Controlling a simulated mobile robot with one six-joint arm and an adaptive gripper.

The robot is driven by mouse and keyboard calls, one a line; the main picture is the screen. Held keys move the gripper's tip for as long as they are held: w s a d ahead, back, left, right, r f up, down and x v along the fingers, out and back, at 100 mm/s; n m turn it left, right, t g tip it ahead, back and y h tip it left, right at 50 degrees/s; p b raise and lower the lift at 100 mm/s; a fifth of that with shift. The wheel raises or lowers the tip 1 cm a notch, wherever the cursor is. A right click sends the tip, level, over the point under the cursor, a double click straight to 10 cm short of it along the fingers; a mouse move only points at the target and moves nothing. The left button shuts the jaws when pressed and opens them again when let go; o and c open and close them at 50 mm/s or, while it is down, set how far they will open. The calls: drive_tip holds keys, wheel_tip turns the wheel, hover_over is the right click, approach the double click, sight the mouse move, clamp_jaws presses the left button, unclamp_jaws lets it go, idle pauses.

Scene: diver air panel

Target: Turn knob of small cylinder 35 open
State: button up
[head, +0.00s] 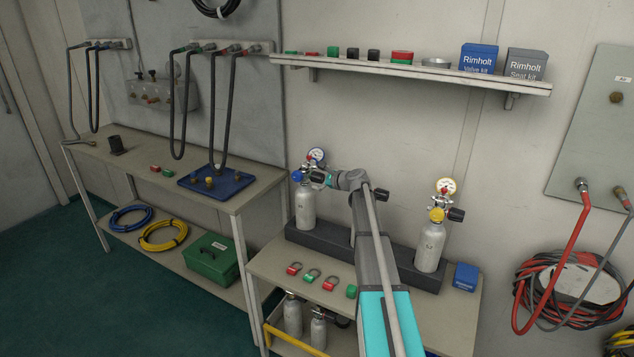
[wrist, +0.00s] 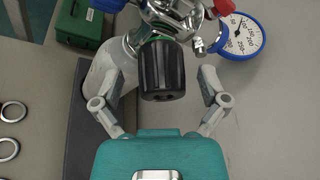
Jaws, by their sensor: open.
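A small grey cylinder (head: 305,208) with a blue-rimmed gauge (head: 316,155) stands at the left of the dark rack. Its black ribbed knob (wrist: 162,70) fills the middle of the wrist view, with the metal valve (wrist: 185,18) behind it. My gripper (wrist: 166,80) is open, one finger on each side of the knob. Gaps show beside the knob, and I cannot tell whether the fingertips touch it. No number 35 is readable on either.
The dark rack (head: 400,262) holds both cylinders on the bench. Red and green shackle-like tags (head: 312,275) lie in front, and a blue box (head: 466,276) stands at the right. A shelf (head: 410,72) hangs above. A blue-rimmed gauge (wrist: 240,36) sits close to the right finger.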

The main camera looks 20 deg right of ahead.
drive_tip(key=shift+w+a+f, duration=0.15)
drive_tip(key=shift+w+a, duration=0.05)
drive_tip(key=shift+w, duration=0.3)
drive_tip(key=c, duration=1.1)
drive_tip(key=shift+n+t+b, duration=0.3)
drive_tip(key=shift+n+b, duration=0.15)
drive_tip(key=shift+n, duration=0.05)
drive_tip(key=shift+c, duration=0.2)
drive_tip(key=o, duration=1.1)
drive_tip(key=shift+o, duration=0.2)
drive_tip(key=shift+p, duration=0.3)
